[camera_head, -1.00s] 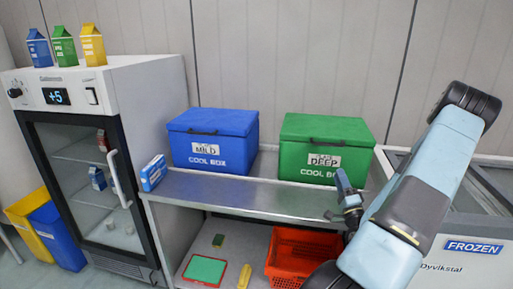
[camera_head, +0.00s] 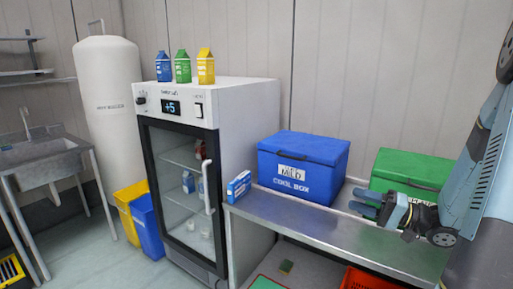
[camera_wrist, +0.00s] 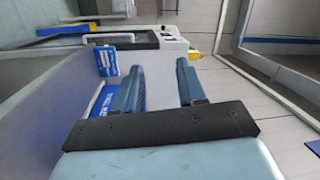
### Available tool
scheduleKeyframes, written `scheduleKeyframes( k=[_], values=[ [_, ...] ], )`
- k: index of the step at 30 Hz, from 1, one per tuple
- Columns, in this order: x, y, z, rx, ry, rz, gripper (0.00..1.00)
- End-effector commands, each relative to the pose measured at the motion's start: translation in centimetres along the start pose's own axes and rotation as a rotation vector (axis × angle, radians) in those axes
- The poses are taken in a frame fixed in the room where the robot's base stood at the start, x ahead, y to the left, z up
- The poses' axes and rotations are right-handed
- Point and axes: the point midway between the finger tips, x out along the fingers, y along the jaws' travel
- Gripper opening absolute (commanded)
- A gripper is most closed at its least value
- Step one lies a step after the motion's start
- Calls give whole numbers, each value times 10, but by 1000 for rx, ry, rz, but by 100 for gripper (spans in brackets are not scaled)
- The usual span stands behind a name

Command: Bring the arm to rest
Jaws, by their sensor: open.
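My gripper (camera_head: 366,204) is at the right in the head view, above the steel worktop (camera_head: 330,222). It points left in the picture, in front of the green cool box (camera_head: 410,168), and covers part of that box. Its two fingers stand apart with nothing between them. In the wrist view the gripper (camera_wrist: 160,82) also shows two blue fingers spread and empty. My arm comes in from the right edge of the head view.
A blue cool box (camera_head: 303,165) and a small blue-and-white pack (camera_head: 238,187) stand on the worktop. Left of it is a glass-door fridge (camera_head: 180,190) with cartons on top (camera_head: 183,68). A red basket (camera_head: 370,280) sits below.

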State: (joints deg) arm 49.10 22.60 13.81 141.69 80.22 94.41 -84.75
Motion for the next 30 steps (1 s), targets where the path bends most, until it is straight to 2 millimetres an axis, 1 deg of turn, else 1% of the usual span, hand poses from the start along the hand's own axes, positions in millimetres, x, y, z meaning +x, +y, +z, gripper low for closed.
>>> scheduleKeyframes(
  k=[1, 6, 12, 18, 21, 24, 30],
  values=[
    [11, -6, 12, 11, -69, 41, 40],
    [34, -17, 50, 64, -271, 199, 40],
    [46, -28, 92, 90, -454, 421, 40],
    [45, -38, 124, 74, -574, 665, 40],
    [42, -44, 137, 49, -606, 789, 40],
    [36, -50, 146, 11, -621, 911, 40],
    [23, -67, 157, -94, -595, 1137, 40]
  ],
)
